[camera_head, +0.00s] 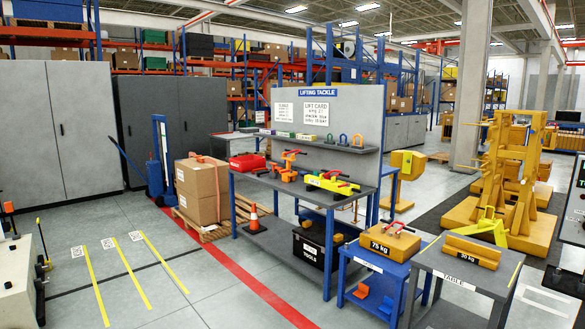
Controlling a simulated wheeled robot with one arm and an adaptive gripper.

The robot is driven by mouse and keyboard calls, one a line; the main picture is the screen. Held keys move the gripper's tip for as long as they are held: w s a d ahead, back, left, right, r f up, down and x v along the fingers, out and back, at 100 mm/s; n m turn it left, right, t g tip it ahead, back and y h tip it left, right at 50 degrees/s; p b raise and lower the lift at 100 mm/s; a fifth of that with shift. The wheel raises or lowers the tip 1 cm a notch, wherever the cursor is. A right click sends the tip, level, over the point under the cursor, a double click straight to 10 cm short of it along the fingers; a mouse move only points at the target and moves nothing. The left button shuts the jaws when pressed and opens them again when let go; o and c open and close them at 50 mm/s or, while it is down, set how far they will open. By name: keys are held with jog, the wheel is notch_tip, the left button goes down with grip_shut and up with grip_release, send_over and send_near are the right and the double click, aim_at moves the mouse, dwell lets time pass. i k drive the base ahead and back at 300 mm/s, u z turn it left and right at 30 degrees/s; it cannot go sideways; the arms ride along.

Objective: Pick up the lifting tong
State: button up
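I cannot tell for certain which item is the lifting tong. A grey workbench (262,181) under a sign reading "LIFTING TACKLE" holds several lifting tools. Orange-red clamp-like tools (289,166) stand near its middle. A yellow-green tool with red handles (331,182) lies toward its right end. A red-handled tool (398,228) rests on the 75 kg block (381,243), which sits on a blue table to the right of the bench. My gripper is not in view.
A grey table (455,265) with a 30 kg block (470,251) stands at front right. A yellow carrier (511,180) stands at right. The floor at front left is mostly clear.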

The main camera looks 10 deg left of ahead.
aim_at(286, 177)
jog(key=u, duration=0.2)
jog(key=i, duration=0.65)
jog(key=u, duration=0.7)
jog(key=i, duration=1.9)
jog(key=u, duration=0.45)
jog(key=i, duration=1.75)
jog(key=z, duration=0.55)
jog(key=i, duration=1.9)
jog(key=z, duration=0.55)
jog(key=i, duration=0.25)
jog(key=z, duration=0.15)
